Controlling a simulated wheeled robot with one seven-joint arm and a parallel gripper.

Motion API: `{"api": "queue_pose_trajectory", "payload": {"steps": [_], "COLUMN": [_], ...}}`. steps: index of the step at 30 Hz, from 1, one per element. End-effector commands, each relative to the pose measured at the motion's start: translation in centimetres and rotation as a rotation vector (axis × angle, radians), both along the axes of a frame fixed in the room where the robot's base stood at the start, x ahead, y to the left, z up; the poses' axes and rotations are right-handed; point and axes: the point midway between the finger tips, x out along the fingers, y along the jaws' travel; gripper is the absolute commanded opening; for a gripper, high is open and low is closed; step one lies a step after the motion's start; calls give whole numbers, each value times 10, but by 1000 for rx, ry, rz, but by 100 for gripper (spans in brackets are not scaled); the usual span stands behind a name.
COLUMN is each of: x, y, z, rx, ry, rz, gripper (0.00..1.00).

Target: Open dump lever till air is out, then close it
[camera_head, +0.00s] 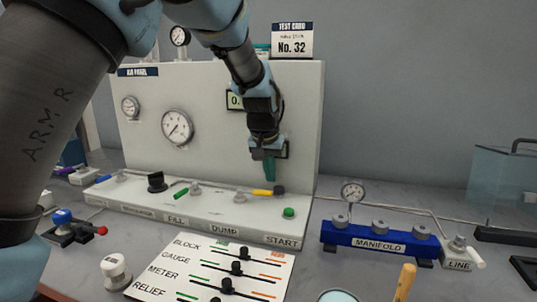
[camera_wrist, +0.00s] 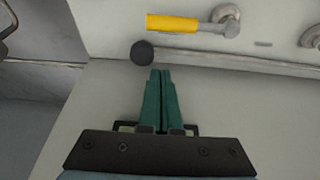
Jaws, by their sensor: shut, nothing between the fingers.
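The lever with the yellow handle (camera_head: 262,192) stands behind the DUMP label (camera_head: 222,229) on the panel's ledge. Its handle lies sideways, pointing right from its round hub. In the wrist view the yellow handle (camera_wrist: 172,23) points left from its metal hub (camera_wrist: 227,14). A black round knob (camera_wrist: 142,52) is close to the handle's free end. My gripper (camera_head: 269,178) is above that end in the head view, green fingers together and empty. In the wrist view the closed fingertips (camera_wrist: 160,72) are below the knob and apart from the handle. The large gauge (camera_head: 177,126) is too small to read.
A green-handled lever (camera_head: 181,193) by FILL and a black knob (camera_head: 156,182) are further left on the ledge. A green button (camera_head: 289,212) is at START, right of the yellow handle. The blue manifold (camera_head: 375,238) stands right. My arm partly covers the digital display (camera_head: 235,100).

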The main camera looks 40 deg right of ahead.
Motion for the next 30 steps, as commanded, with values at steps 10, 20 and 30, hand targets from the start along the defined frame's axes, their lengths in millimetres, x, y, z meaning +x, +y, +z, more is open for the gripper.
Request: {"api": "queue_pose_trajectory", "payload": {"steps": [10, 20, 30], "x": [-21, -22, -15], "y": [32, 33, 30], "z": [-4, -5, -6], "rx": [0, -1, -2], "ry": [2, -1, 1], "rz": [1, 0, -30], "gripper": [0, 0, 0]}}
